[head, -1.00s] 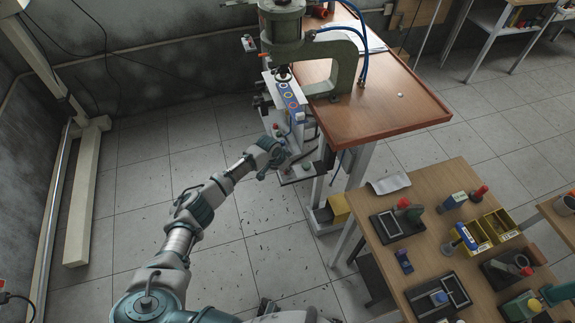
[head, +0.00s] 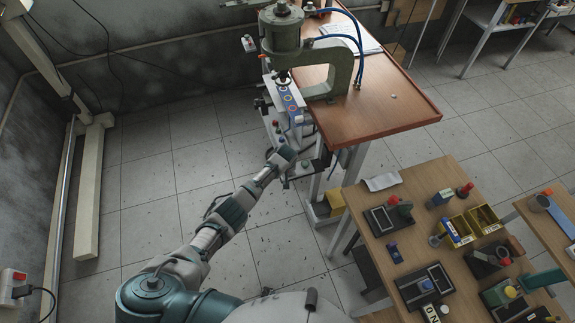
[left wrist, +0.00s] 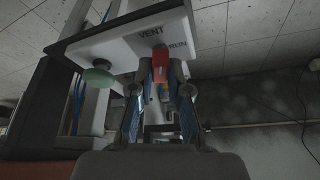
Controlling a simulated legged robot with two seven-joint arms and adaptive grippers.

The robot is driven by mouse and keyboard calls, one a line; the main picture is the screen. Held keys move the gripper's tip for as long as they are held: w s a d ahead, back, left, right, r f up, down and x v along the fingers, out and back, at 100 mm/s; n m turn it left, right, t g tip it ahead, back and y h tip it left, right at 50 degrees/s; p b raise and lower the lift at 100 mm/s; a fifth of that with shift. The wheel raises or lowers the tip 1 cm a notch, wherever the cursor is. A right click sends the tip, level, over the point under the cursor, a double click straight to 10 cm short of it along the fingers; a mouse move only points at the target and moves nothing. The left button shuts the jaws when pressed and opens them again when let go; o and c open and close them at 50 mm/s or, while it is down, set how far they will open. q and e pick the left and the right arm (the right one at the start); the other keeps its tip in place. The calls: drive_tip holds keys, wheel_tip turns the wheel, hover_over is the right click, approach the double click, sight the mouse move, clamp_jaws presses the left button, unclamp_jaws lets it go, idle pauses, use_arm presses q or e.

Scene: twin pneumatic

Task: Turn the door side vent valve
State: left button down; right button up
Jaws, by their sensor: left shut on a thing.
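The vent valve's red handle (left wrist: 160,60) shows in the left wrist view, below a white panel (left wrist: 120,45) lettered VENT and RUN. The handle points down, nearer the VENT word, with RUN to its right. My left gripper (left wrist: 161,78) is shut on the red handle, one finger on each side. The handle is hidden there by the gripper.
A green button (left wrist: 97,76) sits left of the handle on the same panel. The green press (head: 335,75) stands on a brown-topped table (head: 385,115). A wooden bench (head: 380,225) with fixtures and yellow bins is at right.

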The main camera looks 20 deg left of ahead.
use_arm(q)
drive_tip(key=shift+s+d+f+n+g+y+b, duration=0.15)
drive_tip(key=shift+n+y, duration=0.1)
drive_tip(key=shift+n, duration=0.5)
drive_tip(key=shift+a+f+n+g+y+b, duration=0.15)
drive_tip(key=shift+n+y, duration=0.15)
drive_tip(key=shift+n, duration=0.4)
drive_tip(key=shift+s+d+f+n+g+y+b, duration=0.15)
drive_tip(key=shift+n+y, duration=0.1)
drive_tip(key=shift+n, duration=0.5)
drive_tip(key=shift+r, duration=0.1)
drive_tip(key=c, duration=1.1)
unclamp_jaws()
drive_tip(key=shift+w, duration=0.1)
drive_tip(key=shift+w+d+r, duration=0.1)
drive_tip(key=shift+d+r, duration=0.05)
drive_tip(key=shift+r, duration=0.45)
drive_tip(key=v, duration=1.1)
drive_tip(key=shift+f, duration=0.15)
